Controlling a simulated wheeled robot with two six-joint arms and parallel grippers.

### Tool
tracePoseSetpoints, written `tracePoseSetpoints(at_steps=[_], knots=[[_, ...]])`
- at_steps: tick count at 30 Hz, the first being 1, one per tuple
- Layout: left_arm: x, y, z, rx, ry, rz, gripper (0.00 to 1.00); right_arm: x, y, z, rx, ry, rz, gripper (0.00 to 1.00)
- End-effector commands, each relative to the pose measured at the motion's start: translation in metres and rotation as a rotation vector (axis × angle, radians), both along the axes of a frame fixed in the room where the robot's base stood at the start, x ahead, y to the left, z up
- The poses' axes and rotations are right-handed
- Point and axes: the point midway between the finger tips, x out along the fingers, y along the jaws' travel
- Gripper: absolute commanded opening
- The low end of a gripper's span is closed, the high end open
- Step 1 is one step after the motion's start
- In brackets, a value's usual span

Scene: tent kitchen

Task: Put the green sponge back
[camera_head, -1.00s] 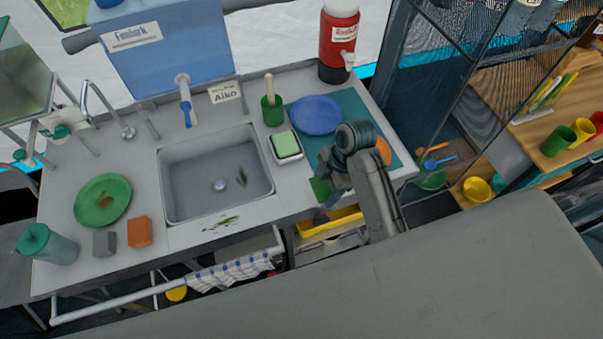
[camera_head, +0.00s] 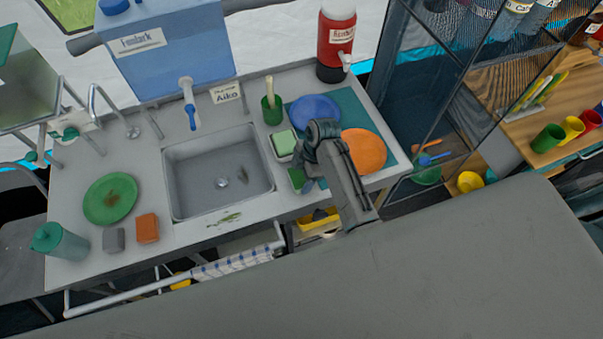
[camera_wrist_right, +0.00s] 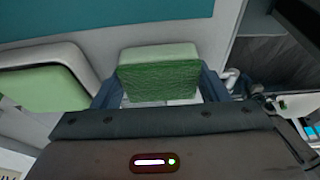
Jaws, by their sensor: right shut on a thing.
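The green sponge (camera_wrist_right: 160,72) is between the two blue fingers of my right gripper (camera_wrist_right: 158,90) in the right wrist view. The gripper is shut on it. In the head view the sponge (camera_head: 296,177) shows in part at the counter's front edge, to the right of the sink, beside my right gripper (camera_head: 306,181). A white dish (camera_head: 274,152) holding a pale green block (camera_head: 284,142) stands just behind it. The dish (camera_wrist_right: 85,58) also shows at the left of the right wrist view. My left gripper is not in view.
The sink (camera_head: 200,195) is left of the gripper. A teal mat (camera_head: 352,113) with a blue plate (camera_head: 315,110) and an orange plate (camera_head: 363,151) is to the right. A green cup with a brush (camera_head: 271,110) stands behind the dish. An orange block (camera_head: 147,228) and a grey block (camera_head: 113,240) lie left of the sink.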

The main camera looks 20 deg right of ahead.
Motion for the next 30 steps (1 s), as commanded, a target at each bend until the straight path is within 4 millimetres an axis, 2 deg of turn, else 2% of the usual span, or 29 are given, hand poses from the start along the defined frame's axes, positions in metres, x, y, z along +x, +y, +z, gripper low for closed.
tracePoseSetpoints(at_steps=[3, 4, 7, 15, 20, 23, 30], knots=[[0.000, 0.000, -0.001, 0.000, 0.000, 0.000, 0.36, 0.000, 0.000, -0.003, 0.000, 0.001, 0.000, 0.39], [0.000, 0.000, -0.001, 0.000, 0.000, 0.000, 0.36, 0.000, 0.000, -0.003, 0.000, 0.001, 0.000, 0.69], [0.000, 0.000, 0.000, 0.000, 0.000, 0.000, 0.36, 0.000, 0.000, -0.003, 0.000, 0.001, 0.000, 0.89], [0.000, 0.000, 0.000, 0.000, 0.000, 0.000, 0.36, 0.000, 0.000, -0.002, 0.000, 0.000, 0.000, 0.89], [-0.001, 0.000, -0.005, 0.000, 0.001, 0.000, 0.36, 0.001, -0.003, 0.006, 0.000, -0.002, -0.001, 0.89], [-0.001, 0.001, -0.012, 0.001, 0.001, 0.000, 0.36, 0.001, -0.008, 0.020, -0.001, -0.006, -0.001, 0.89], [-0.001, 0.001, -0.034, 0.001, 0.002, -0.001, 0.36, 0.003, -0.025, 0.073, -0.003, -0.008, 0.000, 0.89]])
